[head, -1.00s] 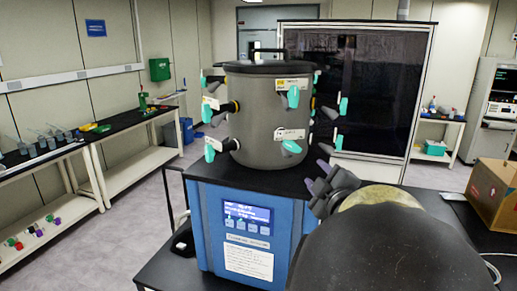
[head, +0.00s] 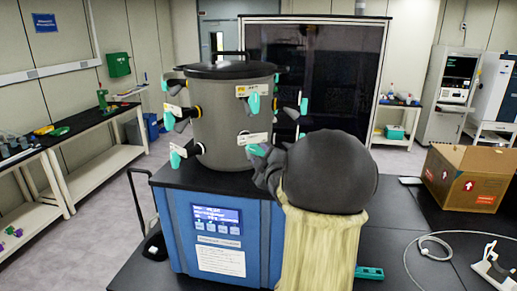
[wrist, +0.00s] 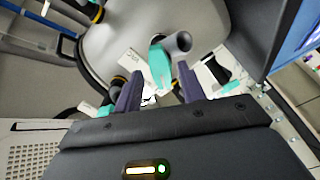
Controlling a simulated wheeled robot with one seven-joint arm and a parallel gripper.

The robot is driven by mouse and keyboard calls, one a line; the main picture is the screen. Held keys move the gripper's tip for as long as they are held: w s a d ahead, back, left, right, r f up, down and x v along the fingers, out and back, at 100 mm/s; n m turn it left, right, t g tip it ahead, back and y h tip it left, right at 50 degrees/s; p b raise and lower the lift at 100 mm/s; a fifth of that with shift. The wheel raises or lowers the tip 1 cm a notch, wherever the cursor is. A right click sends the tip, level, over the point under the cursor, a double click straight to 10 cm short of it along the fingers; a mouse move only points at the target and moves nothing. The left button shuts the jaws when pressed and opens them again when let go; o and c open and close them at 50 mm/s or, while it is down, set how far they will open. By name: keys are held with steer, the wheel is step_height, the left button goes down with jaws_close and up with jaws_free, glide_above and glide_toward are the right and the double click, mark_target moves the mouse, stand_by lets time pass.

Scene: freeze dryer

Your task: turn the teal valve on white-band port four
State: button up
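The grey drum (head: 222,120) of the freeze dryer carries ports with teal valves in an upper and a lower row. The lower front valve (head: 256,150) sits beside a white label (head: 252,138) whose print is too small to read. My gripper (head: 266,166) is close to this valve, partly hidden behind my own arm. In the wrist view, my gripper's two purple fingers (wrist: 159,84) are open and apart. A teal valve handle (wrist: 160,66) on a grey port stands just beyond and between the fingertips, with no clear contact. I cannot read which port is number four.
Other teal valves stick out close by, including an upper front one (head: 254,103) and a lower left one (head: 175,160). The blue base (head: 222,235) with its display stands below the drum. A cardboard box (head: 466,178) and white cable lie on the bench at right.

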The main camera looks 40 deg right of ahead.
steer(key=shift+x, duration=1.05)
jaws_close()
